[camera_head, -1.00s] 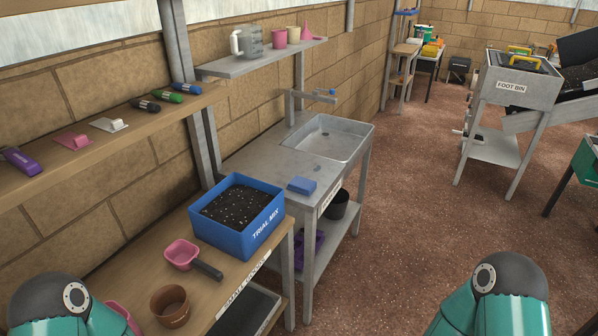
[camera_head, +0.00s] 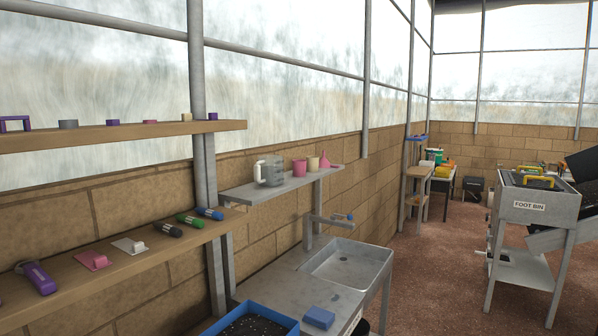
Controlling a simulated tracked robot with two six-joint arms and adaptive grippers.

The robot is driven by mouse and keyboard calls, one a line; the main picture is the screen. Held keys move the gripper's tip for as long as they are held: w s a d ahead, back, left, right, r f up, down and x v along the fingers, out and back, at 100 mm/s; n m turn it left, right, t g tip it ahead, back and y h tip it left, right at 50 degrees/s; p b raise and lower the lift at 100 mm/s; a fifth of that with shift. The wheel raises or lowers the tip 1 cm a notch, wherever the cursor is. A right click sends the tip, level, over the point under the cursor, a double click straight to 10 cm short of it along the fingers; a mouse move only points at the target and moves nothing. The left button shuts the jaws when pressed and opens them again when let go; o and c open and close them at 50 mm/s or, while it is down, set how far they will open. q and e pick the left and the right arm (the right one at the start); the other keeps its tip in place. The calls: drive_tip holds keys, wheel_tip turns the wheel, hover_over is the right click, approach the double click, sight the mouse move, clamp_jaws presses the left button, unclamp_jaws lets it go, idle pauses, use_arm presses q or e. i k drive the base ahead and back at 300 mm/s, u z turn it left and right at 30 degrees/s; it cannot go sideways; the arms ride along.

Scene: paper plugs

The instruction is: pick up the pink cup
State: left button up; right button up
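A pink cup (camera_head: 299,168) stands upright on the grey metal shelf (camera_head: 262,191) above the sink bench. It is between a clear measuring jug (camera_head: 270,171) on its left and a cream cup (camera_head: 313,164) on its right. A pink funnel (camera_head: 325,160) stands at the shelf's right end. Neither of my grippers shows in the head view now.
Below the shelf are a tap (camera_head: 336,219) and a metal sink (camera_head: 346,262). A blue block (camera_head: 318,318) lies on the bench by a blue soil box (camera_head: 254,310). Wooden wall shelves (camera_head: 120,272) with small tools are at left. Open floor lies right of the bench.

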sight(299, 166)
drive_tip(key=u, duration=1.65)
drive_tip(key=i, duration=0.1)
drive_tip(key=z, duration=3.25)
drive_tip(key=i, duration=5.4)
drive_tip(key=u, duration=0.25)
